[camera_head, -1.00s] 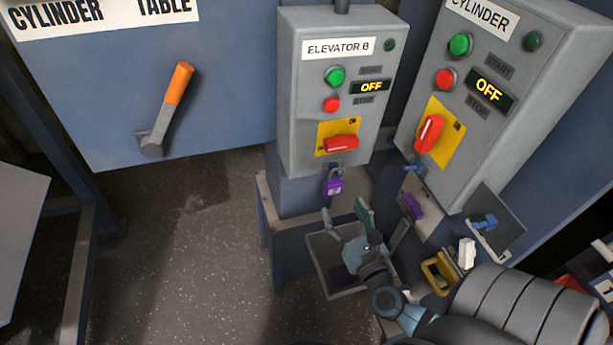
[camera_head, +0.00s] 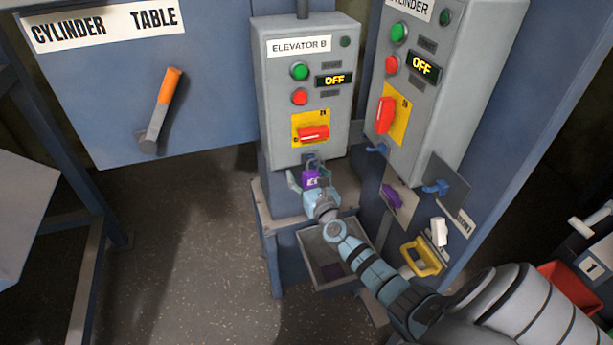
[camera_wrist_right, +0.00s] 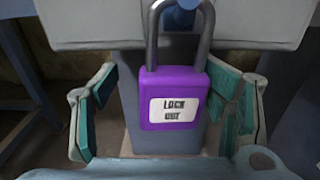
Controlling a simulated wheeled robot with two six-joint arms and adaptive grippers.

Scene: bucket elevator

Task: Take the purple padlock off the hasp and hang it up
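The purple padlock (camera_head: 311,179) hangs by its shackle at the hasp (camera_head: 309,160) below the ELEVATOR B box. In the right wrist view the padlock (camera_wrist_right: 174,98) hangs upright with a white "LOCK OUT" label, and its grey shackle passes around a blue part at the top edge. My right gripper (camera_head: 312,186) is open around the padlock. In the right wrist view the gripper's teal pads (camera_wrist_right: 165,108) stand on both sides of the body, with gaps to each. My left gripper is not in view.
Blue hooks show under the CYLINDER box (camera_head: 376,149) and on a grey plate (camera_head: 437,187). A purple item (camera_head: 391,196) sits on another plate. An open grey bin (camera_head: 313,243) is below my right arm. A yellow handle (camera_head: 421,257) is to its right.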

